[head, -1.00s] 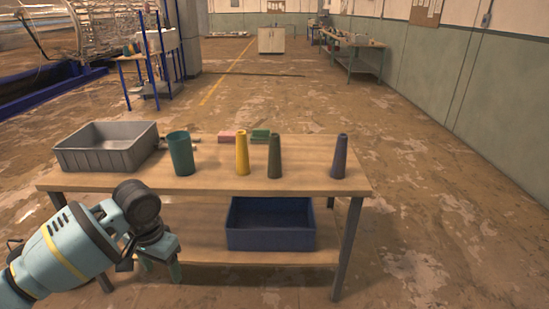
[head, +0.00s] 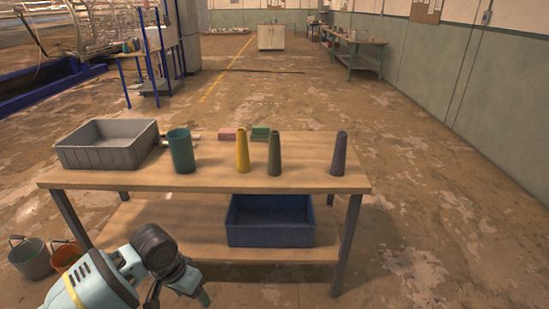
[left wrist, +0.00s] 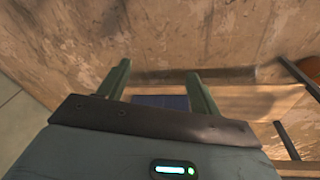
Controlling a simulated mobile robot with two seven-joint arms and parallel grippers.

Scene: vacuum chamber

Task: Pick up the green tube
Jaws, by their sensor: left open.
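A dark green tapered tube (head: 274,154) stands upright on the wooden table (head: 110,180), right beside a yellow tapered tube (head: 242,152). A dark purple-grey tapered tube (head: 339,154) stands apart to the right. A wider teal-green cup (head: 181,152) stands to the left. My left gripper (head: 201,298) is low in front of the table, below its top and away from the tubes. In the left wrist view the left gripper (left wrist: 158,82) has its two fingers apart with nothing between them. My right gripper is not in view.
A grey bin (head: 110,155) sits at the table's left end. A pink block (head: 228,134) and a green block (head: 261,133) lie behind the tubes. A blue bin (head: 270,236) is on the lower shelf. Buckets (head: 32,262) stand on the floor at left.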

